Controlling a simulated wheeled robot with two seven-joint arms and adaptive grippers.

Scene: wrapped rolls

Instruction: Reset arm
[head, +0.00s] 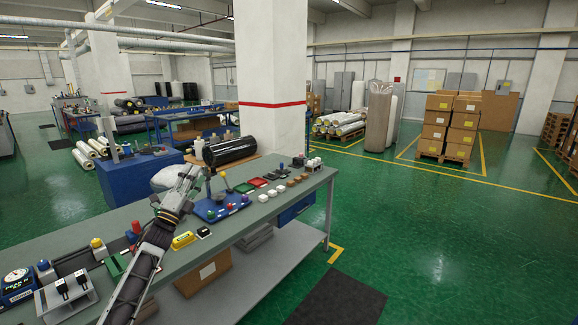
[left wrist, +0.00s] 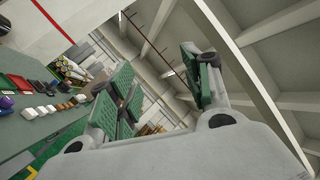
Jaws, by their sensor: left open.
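My left gripper (head: 190,172) is raised over the workbench (head: 273,213) in the head view, its arm coming up from the lower left. In the left wrist view my left gripper (left wrist: 163,88) shows two green-padded fingers spread wide, with nothing between them. The wrist camera looks up past the fingers to the ceiling and wall, with the bench top tilted at the left. My right gripper is not in either view.
On the bench near the arm are a blue fixture with coloured knobs (head: 219,208), a yellow block (head: 183,240), rows of small white and brown blocks, and a gauge (head: 17,282) at lower left. A black wrapped roll (head: 231,151) lies behind. The green floor at right is open.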

